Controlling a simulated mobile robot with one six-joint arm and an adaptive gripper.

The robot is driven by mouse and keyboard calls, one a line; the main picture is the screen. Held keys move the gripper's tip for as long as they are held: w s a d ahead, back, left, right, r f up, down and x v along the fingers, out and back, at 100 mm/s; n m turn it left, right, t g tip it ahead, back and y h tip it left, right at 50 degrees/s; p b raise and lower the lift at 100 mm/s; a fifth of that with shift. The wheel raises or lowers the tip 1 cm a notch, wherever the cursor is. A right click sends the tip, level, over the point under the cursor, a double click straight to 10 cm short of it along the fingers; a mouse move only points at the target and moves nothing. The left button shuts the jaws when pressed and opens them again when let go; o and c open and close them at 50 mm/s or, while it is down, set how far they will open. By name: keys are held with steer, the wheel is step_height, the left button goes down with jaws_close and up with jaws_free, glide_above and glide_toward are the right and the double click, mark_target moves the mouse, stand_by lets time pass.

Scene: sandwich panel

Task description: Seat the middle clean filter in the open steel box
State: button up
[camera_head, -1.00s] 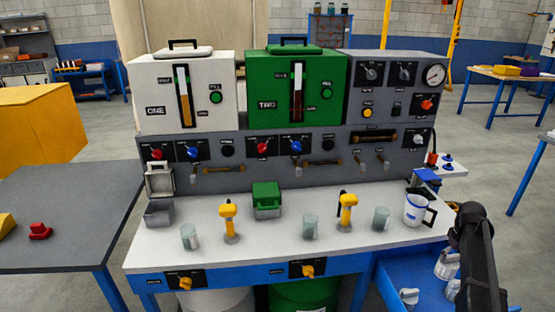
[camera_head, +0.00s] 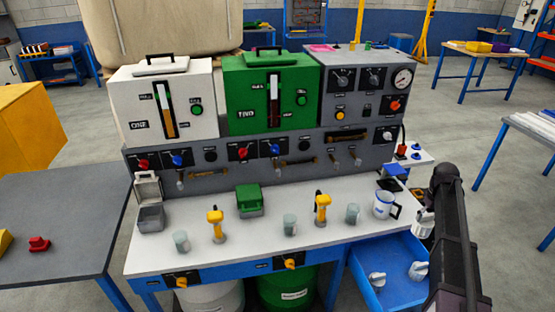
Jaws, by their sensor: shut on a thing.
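The open steel box (camera_head: 151,218) stands at the left of the white bench top with its lid (camera_head: 147,187) raised behind it. The inside is too small to make out. A white filter (camera_head: 424,223) is up at the right, above the blue drawer (camera_head: 385,257). My gripper (camera_head: 427,211) is shut on it, largely hidden behind my dark arm. Two more white filters lie in the drawer, one to the left (camera_head: 376,280) and one to the right (camera_head: 418,271). The held filter is far right of the steel box.
A shut green box (camera_head: 249,202), yellow-topped pieces (camera_head: 215,218) (camera_head: 321,203), several grey glasses (camera_head: 290,225) and a white mug (camera_head: 383,204) stand on the bench. The panel (camera_head: 230,160) rises behind them. Free bench top lies along the front edge.

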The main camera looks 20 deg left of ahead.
step_height(320, 180, up, 14)
steer(key=p, duration=1.2)
steer(key=shift+p, duration=0.35)
